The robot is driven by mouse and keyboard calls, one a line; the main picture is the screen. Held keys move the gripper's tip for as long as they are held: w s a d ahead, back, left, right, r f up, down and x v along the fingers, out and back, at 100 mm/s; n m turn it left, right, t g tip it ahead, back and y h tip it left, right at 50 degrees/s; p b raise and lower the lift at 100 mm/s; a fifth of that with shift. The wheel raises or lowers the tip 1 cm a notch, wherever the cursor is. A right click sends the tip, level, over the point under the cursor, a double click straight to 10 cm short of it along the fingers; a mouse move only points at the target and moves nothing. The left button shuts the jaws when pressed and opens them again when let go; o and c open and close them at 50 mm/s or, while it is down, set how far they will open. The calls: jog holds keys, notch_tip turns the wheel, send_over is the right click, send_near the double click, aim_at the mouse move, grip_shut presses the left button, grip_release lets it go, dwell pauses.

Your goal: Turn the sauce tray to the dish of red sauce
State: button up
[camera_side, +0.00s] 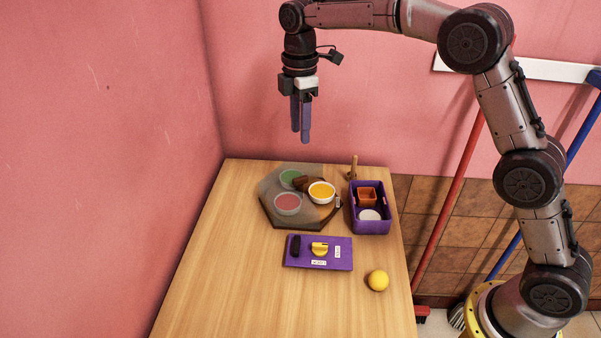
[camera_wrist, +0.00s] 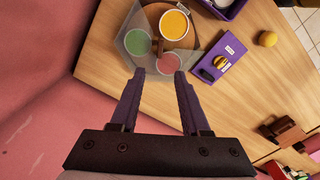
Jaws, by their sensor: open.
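The sauce tray (camera_side: 268,210) is a hexagonal tray on the table's far part, with a greyish see-through cover over much of it. The dish of red sauce (camera_side: 288,204) and a dish of green sauce (camera_side: 289,178) look dull under the cover. A dish of yellow sauce (camera_side: 321,192) shows bright, in the uncovered part. A dark brown handle (camera_side: 301,183) sits near the tray's middle. My gripper (camera_side: 300,138) is open and empty, well above the tray. In the wrist view, the red dish (camera_wrist: 168,63) lies just beyond the fingertips (camera_wrist: 159,74).
A purple crate (camera_side: 386,208) with a small orange box and white round item stands right of the tray, near a wooden peg (camera_side: 353,168). A purple panel (camera_side: 340,263) with black and yellow parts lies in front. A yellow ball (camera_side: 377,280) rests nearby. The table's left front is clear.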

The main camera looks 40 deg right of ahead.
aim_at(300, 177)
notch_tip(300, 177, down, 13)
jog(key=shift+f, duration=0.1)
dwell(0.3)
grip_shut()
dwell(1.5)
